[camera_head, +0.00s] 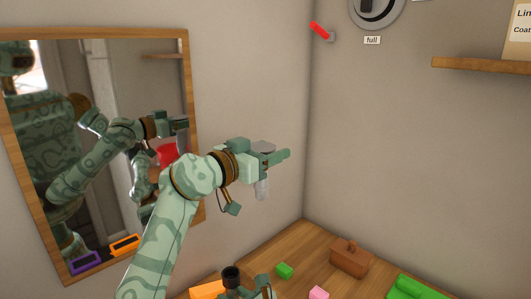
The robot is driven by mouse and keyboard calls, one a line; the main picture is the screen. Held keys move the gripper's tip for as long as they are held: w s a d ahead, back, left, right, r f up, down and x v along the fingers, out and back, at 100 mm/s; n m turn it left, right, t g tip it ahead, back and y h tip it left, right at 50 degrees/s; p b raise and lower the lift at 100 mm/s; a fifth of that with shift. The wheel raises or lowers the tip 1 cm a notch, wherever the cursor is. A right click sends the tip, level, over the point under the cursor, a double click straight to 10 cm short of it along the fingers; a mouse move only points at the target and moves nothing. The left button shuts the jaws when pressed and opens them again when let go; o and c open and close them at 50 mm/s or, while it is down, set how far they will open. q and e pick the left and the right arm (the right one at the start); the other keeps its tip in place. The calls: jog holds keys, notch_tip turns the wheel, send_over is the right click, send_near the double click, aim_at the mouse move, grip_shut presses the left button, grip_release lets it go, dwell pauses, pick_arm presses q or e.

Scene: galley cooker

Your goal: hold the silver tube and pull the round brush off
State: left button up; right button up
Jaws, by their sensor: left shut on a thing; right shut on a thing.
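My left gripper (270,158) is raised in the middle of the view, in front of the wall. It is shut on a silver-grey upright piece, which looks like the silver tube (262,189); its round top shows above the fingers and its lower end hangs below them. My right gripper (248,288) is low at the bottom edge, partly cut off. It is shut, and a dark round-topped cylinder (231,274) stands at its jaws. I cannot tell whether this is the round brush. The two grippers are well apart.
A wood-framed mirror (190,80) hangs at left and reflects my arms. The wooden counter (310,245) bears a green block (284,270), a pink block (318,293), a brown box (349,257) and a green thing (410,288). A red lever (320,31) and shelf (480,65) are on the wall.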

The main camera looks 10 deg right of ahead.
jog(key=o, duration=1.1)
jog(key=shift+o, duration=0.2)
jog(key=shift+s, duration=0.1)
